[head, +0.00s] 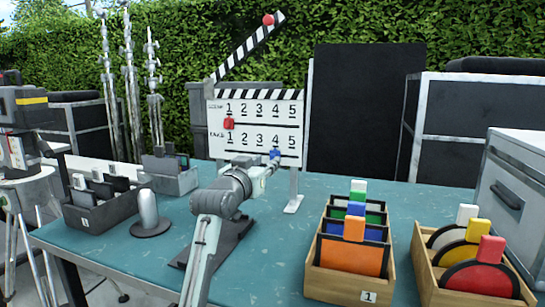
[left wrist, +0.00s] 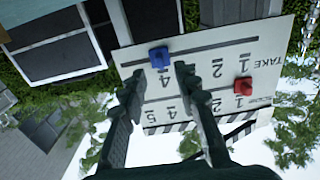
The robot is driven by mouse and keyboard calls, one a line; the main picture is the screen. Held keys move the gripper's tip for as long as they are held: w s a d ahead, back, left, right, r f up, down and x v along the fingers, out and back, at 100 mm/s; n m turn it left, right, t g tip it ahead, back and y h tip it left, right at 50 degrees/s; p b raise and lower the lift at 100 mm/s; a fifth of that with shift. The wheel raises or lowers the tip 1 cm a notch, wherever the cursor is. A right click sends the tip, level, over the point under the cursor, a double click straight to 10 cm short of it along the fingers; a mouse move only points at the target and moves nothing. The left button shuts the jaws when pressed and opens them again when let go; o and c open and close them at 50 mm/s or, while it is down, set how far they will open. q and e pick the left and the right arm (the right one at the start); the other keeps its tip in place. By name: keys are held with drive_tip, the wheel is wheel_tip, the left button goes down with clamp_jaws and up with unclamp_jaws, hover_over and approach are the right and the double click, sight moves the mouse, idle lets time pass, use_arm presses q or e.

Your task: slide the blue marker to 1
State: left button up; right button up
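The white clapperboard (head: 262,112) stands upright on the table, with a SCENE row and a TAKE row numbered 1 to 5. The blue marker (head: 275,153) sits on the lower TAKE track, by 4. The red marker (head: 228,124) sits on the upper SCENE track at 1. My left gripper (head: 269,164) is in front of the board's lower part. In the left wrist view, where the board is turned over, my left gripper's fingers (left wrist: 162,76) are apart. The blue marker (left wrist: 159,57) shows just beyond and between their tips, seemingly not gripped. My right gripper is not in view.
Dark bins (head: 100,212) and a silver-topped stand (head: 148,212) are at the left. The teal table (head: 270,265) is bare right of my arm.

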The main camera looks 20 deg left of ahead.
sight(272, 158)
use_arm(q)
drive_tip(key=w, duration=0.4)
drive_tip(key=shift+d, duration=0.1)
drive_tip(key=shift+w, duration=0.35)
clamp_jaws()
drive_tip(key=shift+f, duration=0.1)
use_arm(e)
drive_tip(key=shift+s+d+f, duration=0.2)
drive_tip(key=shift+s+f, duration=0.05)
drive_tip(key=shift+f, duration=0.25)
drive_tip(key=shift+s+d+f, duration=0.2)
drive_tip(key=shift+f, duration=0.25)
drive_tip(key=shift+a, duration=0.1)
